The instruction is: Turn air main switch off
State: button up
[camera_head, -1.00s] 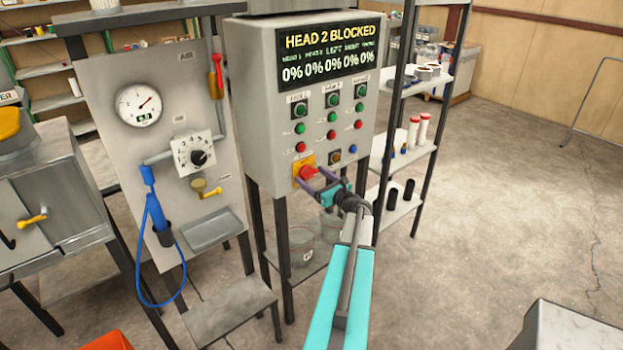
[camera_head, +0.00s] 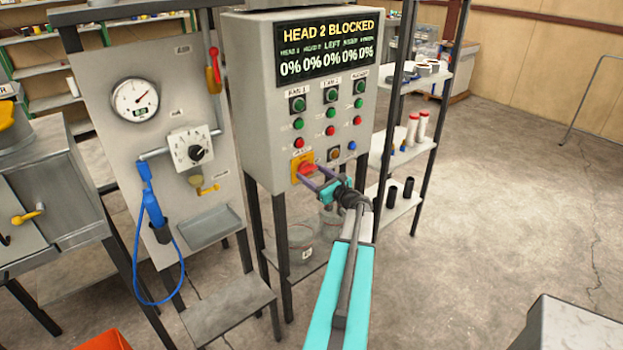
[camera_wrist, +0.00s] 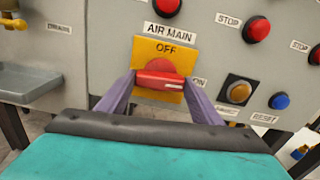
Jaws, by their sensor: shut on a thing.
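The air main switch is a red handle (camera_wrist: 158,84) on a yellow plate (camera_wrist: 165,52) under an AIR MAIN label. OFF is printed above the handle and ON to its right. The handle lies roughly level, with a white mark at its right end toward ON. In the head view, the red handle (camera_head: 306,168) is low on the left of the grey control panel (camera_head: 252,110). My gripper (camera_head: 312,174) reaches it from the front right. In the wrist view, my gripper (camera_wrist: 161,80) is shut on the handle, a purple finger at each end.
An amber button (camera_wrist: 238,92) and a blue RESET button (camera_wrist: 279,101) sit close right of the switch, with red STOP buttons above. The display (camera_head: 327,48) reads HEAD 2 BLOCKED. A gauge panel (camera_head: 110,70) stands left, a shelf rack (camera_head: 425,150) right. Open floor lies at right.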

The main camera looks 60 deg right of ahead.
jog(key=shift+w+a+f+n+b, duration=0.15)
jog(key=shift+n+b, duration=0.25)
jog(key=shift+b, duration=0.4)
jog(key=n+b, duration=0.3)
jog(key=b, duration=0.3)
jog(key=n+b, duration=0.4)
jog(key=b, duration=0.4)
jog(key=shift+n, duration=0.3)
jog(key=n+b, duration=0.6)
jog(key=b, duration=0.4)
jog(key=n+b, duration=0.2)
jog(key=b, duration=0.1)
jog(key=shift+r+n, duration=0.2)
jog(key=shift+n, duration=0.1)
jog(key=shift+r, duration=0.1)
jog(key=o, duration=1.1)
jog(key=shift+c, duration=0.2)
